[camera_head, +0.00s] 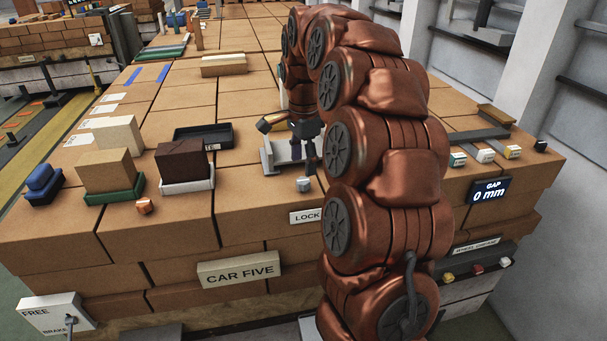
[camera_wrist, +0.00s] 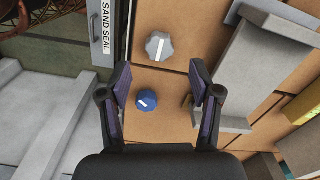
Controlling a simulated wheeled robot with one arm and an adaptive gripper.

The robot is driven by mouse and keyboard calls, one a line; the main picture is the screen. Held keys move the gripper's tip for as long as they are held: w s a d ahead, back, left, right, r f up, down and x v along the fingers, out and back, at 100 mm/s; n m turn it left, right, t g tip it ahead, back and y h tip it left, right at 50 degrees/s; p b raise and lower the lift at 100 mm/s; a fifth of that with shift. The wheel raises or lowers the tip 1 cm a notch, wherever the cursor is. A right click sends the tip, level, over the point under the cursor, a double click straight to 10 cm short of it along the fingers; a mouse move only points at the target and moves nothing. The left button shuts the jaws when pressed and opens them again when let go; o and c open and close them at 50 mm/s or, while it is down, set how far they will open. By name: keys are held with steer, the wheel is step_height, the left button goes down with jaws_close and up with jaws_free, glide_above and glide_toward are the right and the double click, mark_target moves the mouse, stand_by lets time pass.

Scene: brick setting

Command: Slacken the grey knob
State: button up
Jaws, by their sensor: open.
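In the wrist view the grey knob (camera_wrist: 159,45), faceted with a white mark on its top, sits on the brown brick surface just beyond my fingertips. My gripper (camera_wrist: 160,72) is open and empty, with its two dark fingers apart on either side below the knob. A round blue knob (camera_wrist: 147,100) with a white mark lies between the fingers, nearer the palm. In the head view a small grey knob-like piece (camera_head: 303,184) stands above the LOCK label; I cannot tell whether it is the same knob. My copper arm hides much of that area.
A SAND SEAL strip (camera_wrist: 106,30) runs at left in the wrist view, with grey slabs (camera_wrist: 267,60) at right.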

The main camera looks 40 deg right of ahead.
mark_target(303, 180)
steer(key=shift+f+p, duration=0.8)
steer(key=shift+f, duration=1.75)
steer(key=shift+c, duration=0.2)
steer(key=c, duration=1.1)
steer(key=shift+f+b, duration=0.1)
steer(key=shift+b, duration=0.25)
